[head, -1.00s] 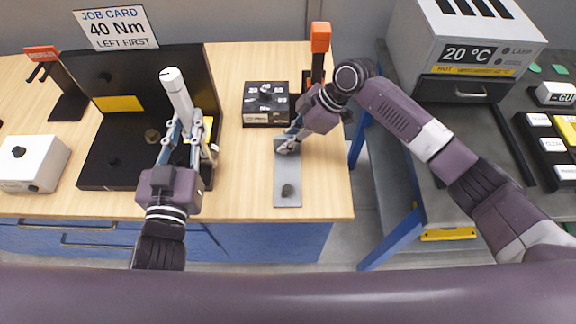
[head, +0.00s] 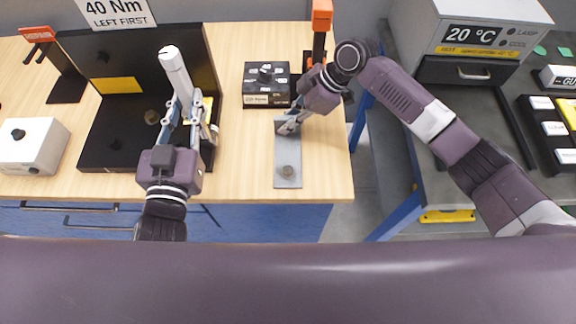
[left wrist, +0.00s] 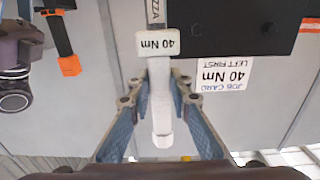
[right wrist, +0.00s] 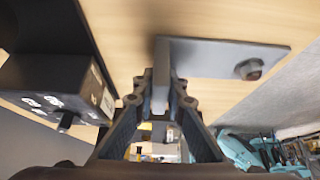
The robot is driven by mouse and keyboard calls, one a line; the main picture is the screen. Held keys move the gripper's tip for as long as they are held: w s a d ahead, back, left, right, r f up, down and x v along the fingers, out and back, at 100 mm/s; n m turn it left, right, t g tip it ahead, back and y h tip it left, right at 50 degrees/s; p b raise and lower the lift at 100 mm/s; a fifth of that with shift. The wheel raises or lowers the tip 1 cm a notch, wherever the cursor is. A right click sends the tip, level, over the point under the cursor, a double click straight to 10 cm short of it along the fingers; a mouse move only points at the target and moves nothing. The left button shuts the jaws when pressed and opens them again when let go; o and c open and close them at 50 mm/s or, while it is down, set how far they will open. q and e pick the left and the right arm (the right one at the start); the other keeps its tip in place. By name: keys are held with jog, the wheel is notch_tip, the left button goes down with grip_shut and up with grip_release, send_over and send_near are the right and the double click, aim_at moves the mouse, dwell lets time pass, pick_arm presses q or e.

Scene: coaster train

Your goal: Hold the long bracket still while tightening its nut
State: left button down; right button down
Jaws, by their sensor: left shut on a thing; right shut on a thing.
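The long bracket (head: 288,152), a flat grey plate, lies on the wooden bench near its right end. A round nut (head: 287,171) sits on its near end, and it also shows in the right wrist view (right wrist: 249,68). My right gripper (head: 287,127) is shut on the bracket's far end, where the right wrist view shows an upright part between the fingers. My left gripper (head: 187,112) is shut on a white-handled torque wrench (head: 175,72) above the black board, left of the bracket. The left wrist view shows the wrench's 40 Nm label (left wrist: 157,43).
A black dial box (head: 266,84) stands behind the bracket, with an orange-topped post (head: 322,18) beyond. The black board (head: 104,150) and a white box (head: 33,147) fill the left. Bare bench lies between board and bracket; a gap separates the grey table (head: 450,115).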

pick_arm(q)
jog(key=shift+w+d+r, duration=0.1)
jog(key=shift+r, duration=0.2)
jog(key=shift+w+d+r+m+g+h, duration=0.8)
jog(key=shift+w+d+r+m+g, duration=0.55)
jog(key=shift+w+d+g, duration=2.4)
jog(key=shift+w+d+r+m+g+h, duration=1.25)
jog(key=shift+w+d+g, duration=1.45)
jog(key=shift+w, duration=2.05)
jog(key=s+a+f+n+g+y, duration=0.2)
jog(key=s+a+f+n, duration=0.1)
jog(key=s+f+n, duration=0.2)
jog(key=s+a+f+n+g+y, duration=0.2)
jog(key=s+f+n, duration=0.3)
jog(key=f+n, duration=0.5)
jog(key=shift+a+f+g, duration=0.55)
jog(key=shift+a+f, duration=0.35)
jog(key=shift+f, duration=1.65)
